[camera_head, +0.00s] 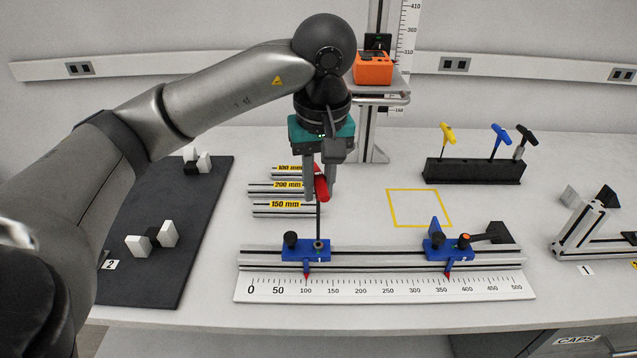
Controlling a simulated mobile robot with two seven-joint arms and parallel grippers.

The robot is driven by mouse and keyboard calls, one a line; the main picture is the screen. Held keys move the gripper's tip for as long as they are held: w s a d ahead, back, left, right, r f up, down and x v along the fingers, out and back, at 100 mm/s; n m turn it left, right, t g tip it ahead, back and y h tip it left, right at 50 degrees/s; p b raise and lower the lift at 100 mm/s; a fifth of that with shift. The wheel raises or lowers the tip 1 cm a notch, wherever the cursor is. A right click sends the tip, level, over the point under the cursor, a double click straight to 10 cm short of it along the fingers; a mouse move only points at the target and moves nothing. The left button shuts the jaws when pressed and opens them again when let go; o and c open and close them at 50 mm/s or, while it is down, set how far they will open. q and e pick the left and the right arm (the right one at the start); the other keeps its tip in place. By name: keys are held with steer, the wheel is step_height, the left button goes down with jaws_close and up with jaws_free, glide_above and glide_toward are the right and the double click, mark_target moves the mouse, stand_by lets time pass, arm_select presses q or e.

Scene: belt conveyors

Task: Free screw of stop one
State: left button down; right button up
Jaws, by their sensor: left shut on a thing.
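My left gripper (319,193) points down and is shut on the red-handled hex key (321,182), above the rail. The key's thin dark shaft hangs upright, its lower end at the screw (318,244) on the left blue stop (292,254). I cannot tell whether the tip sits inside the screw head. This stop has a black knob (290,240) and a red pointer near 100 on the scale. A second blue stop (435,252) is further right on the rail, its pointer near 360. My right gripper is out of view.
The rail (376,258) stands behind a white ruler (400,289). Metal bars (265,208) lie behind it, left of a yellow outlined square (419,208). A black holder (472,171) carries yellow, blue and black keys. A dark mat (190,235) holds small blocks at left.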

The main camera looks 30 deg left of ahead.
arm_select(q)
steer(key=shift+r+p, duration=1.7)
steer(key=shift+r, duration=0.85)
steer(key=shift+f, duration=0.1)
